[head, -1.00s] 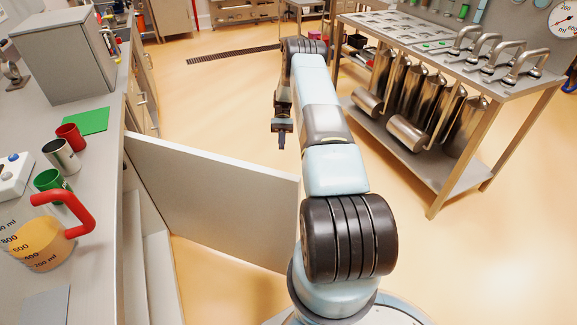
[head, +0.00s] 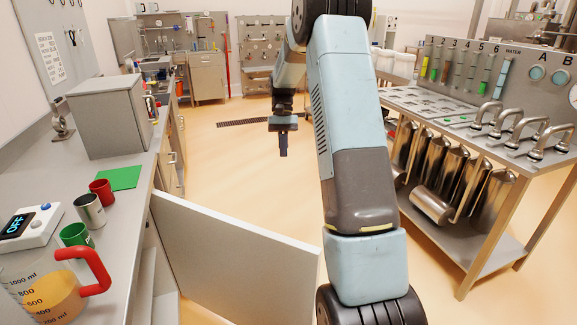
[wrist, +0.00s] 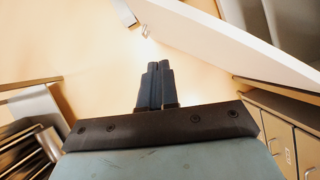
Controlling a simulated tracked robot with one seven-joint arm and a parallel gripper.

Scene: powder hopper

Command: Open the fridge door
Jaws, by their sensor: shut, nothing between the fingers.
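The fridge door (head: 240,262) is a pale, flat panel below the counter on the left. It stands swung out wide from the counter front, with the open compartment (head: 158,275) partly showing behind it. In the wrist view the door (wrist: 225,38) crosses the upper right as a white slab. My gripper (head: 283,152) hangs pointing down beyond the door, above the floor and apart from the door. Its two dark fingers (wrist: 155,85) are together with nothing between them. My arm hides part of the area to the right of the door.
The left counter (head: 140,185) holds a grey box (head: 115,115), a green sheet (head: 119,178), several cups and a jug (head: 60,285) with a red handle. A steel rack (head: 480,235) with metal cylinders stands at the right. The floor (head: 235,170) between them is clear.

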